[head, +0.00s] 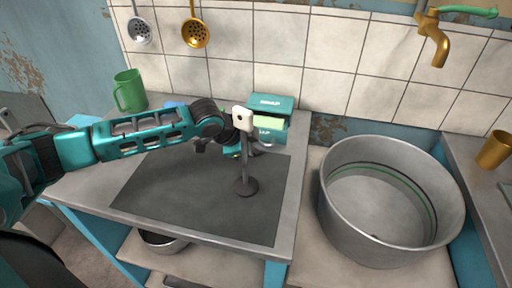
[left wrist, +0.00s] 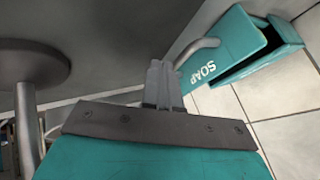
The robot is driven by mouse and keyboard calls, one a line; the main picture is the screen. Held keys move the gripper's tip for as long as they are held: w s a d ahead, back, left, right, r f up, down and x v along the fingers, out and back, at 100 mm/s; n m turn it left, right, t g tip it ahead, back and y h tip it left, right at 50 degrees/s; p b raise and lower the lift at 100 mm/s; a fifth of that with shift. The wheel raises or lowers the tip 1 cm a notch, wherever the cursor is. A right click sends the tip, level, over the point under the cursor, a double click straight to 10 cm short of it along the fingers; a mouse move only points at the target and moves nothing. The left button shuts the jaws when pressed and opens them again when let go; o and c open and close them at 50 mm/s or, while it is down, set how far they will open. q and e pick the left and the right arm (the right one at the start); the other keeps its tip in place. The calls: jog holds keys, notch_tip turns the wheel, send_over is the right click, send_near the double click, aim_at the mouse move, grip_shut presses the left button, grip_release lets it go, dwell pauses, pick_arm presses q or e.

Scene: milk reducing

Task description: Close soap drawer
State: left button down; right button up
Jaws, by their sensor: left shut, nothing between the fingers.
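The teal soap box (head: 272,101) labelled SOAP stands at the back of the counter against the tiles. Its soap drawer (head: 271,136) is pulled out, with a pale green block (head: 270,122) showing in it. In the left wrist view the drawer front (left wrist: 226,44) has a curved grey handle (left wrist: 203,46), and a dark gap shows beside the box (left wrist: 288,32). My left gripper (head: 258,150) is in front of the drawer, partly hidden by a stand. Its fingers (left wrist: 160,72) are shut and empty, close to the handle; contact cannot be told. My right gripper is not in view.
A thin stand (head: 245,187) with a round base and a white top rises from the dark mat (head: 180,205), close to my left gripper. A green mug (head: 130,91) is at the back left. A large metal basin (head: 335,205) is to the right.

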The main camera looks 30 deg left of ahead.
aim_at(265, 127)
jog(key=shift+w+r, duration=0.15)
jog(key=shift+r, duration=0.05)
pick_arm(q)
jog(key=shift+w, duration=0.3)
jog(key=w, duration=0.2)
jog(key=w+a, duration=0.1)
jog(key=w, duration=0.1)
jog(key=w+a, duration=0.1)
jog(key=w, duration=0.2)
jog(key=shift+b, duration=0.3)
jog(key=shift+w, duration=0.2)
jog(key=shift+r, duration=0.15)
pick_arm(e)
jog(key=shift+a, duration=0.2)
pick_arm(q)
jog(key=shift+a+r, duration=0.1)
